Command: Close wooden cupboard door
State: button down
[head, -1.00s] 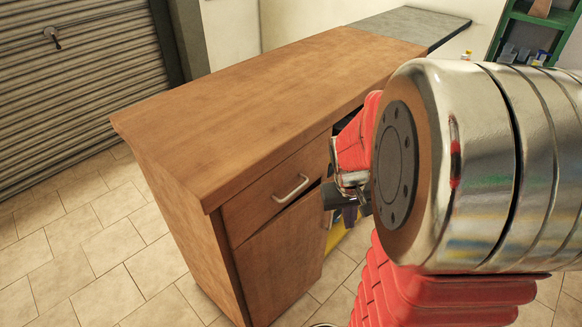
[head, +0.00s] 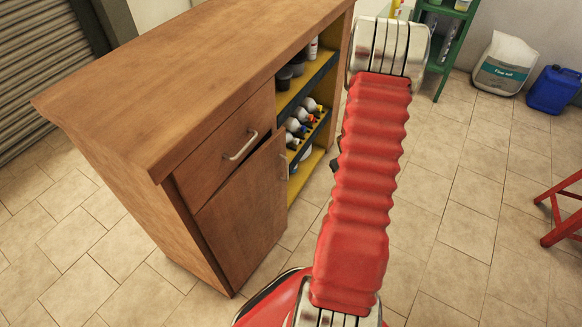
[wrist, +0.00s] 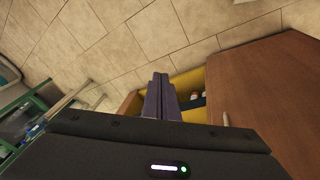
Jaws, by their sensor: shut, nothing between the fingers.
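The wooden cupboard door (head: 240,222) is under the drawer at the near end of the brown cabinet. A dark wedge-shaped gap shows along its top edge, so it looks slightly ajar. Its small pale handle (head: 283,165) is near the edge beside the open shelves. In the wrist view, a brown panel (wrist: 265,95), which looks like this door, fills the right side, with a handle (wrist: 226,118) at its left edge. My gripper (wrist: 160,82) is shut and empty, left of this panel and in front of the yellow shelf interior. The arm hides it in the head view.
The cabinet's wooden top (head: 190,80) is bare. Open yellow shelves (head: 305,115) beside the door hold several bottles. A green shelf unit (head: 455,40), a white sack (head: 506,64), a blue canister (head: 552,88) and a red stool (head: 560,210) stand at right. Tiled floor between is clear.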

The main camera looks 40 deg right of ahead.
aim_at(283, 163)
notch_tip(283, 163, down, 17)
jog(key=w+d+n+t+y, duration=0.1)
jog(key=w+d+n+t, duration=0.1)
jog(key=t, duration=0.5)
jog(key=w+a+r+n+t+y, duration=0.4)
jog(key=a+r+t+y, duration=0.2)
jog(key=a+r+t, duration=0.2)
notch_tip(283, 163, up, 2)
jog(key=shift+w+r+n+t+y, duration=0.2)
jog(key=shift+w+n+t+y, duration=0.1)
jog(key=shift+n+y, duration=0.1)
jog(key=x, duration=1.4)
